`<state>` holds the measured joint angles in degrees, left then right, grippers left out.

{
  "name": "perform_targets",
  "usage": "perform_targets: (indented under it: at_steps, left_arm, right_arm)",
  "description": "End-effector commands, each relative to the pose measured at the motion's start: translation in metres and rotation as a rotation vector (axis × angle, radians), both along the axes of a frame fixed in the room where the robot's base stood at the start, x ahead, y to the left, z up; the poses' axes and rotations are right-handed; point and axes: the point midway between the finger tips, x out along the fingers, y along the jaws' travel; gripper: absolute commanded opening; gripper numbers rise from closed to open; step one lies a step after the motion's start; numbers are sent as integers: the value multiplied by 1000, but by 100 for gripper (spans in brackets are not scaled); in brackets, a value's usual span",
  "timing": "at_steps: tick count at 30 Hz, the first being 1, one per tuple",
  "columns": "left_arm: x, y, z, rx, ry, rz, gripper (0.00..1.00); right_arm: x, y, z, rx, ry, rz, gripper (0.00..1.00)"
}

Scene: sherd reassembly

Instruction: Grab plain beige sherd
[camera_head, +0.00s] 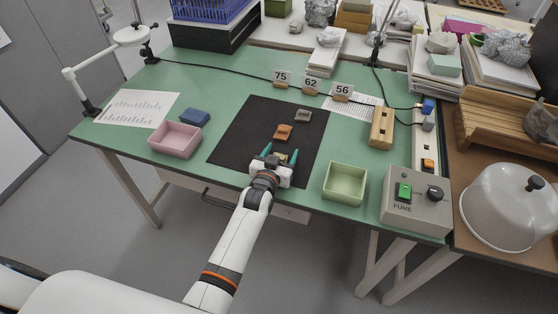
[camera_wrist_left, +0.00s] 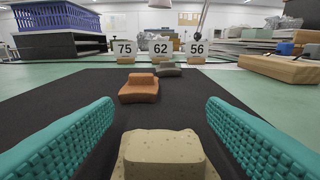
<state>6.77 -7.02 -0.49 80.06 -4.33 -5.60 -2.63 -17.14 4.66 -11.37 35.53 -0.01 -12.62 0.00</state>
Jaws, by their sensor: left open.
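The plain beige sherd (camera_wrist_left: 165,153) is a pale, speckled block with a raised top at the bottom middle of the left wrist view; its near end is cut off. My left gripper (camera_head: 281,152) is open over the near part of the black mat (camera_head: 232,137). Its teal fingers stand on either side of the beige sherd, with gaps showing. An orange-brown sherd (camera_head: 283,132) lies farther up the mat, and it also shows in the left wrist view (camera_wrist_left: 139,90). A grey sherd (camera_head: 303,115) lies beyond it. My right gripper is not in view.
A pink tray (camera_head: 175,140) and a blue block (camera_head: 195,118) are left of the mat. A green tray (camera_head: 344,184) and a fume control box (camera_head: 415,205) are to the right. Number signs 75, 62 and 56 (camera_head: 341,92) stand behind the mat.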

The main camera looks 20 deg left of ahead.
Motion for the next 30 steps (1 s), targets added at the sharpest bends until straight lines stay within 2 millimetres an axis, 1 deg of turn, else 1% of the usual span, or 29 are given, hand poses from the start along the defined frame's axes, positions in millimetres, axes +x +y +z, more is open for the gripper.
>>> perform_targets:
  at_steps: [2,5,6,11,17,20,23,30]
  left_arm:
    - [0,0,0,0,0,0,66]
    - [0,0,0,0,0,0,52]
    - [0,0,0,0,0,0,45]
    - [0,0,0,0,0,0,19]
    - [0,0,1,0,-1,0,18]
    - [0,0,6,0,-3,0,18]
    - [0,0,20,0,-5,0,18]
    - [0,0,69,0,-6,0,18]
  right_arm:
    - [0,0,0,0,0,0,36]
    - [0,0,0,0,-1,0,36]
    - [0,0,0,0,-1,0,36]
    - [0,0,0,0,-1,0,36]
    - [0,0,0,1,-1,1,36]
    - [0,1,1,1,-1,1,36]
    - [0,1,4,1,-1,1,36]
    - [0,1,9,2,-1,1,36]
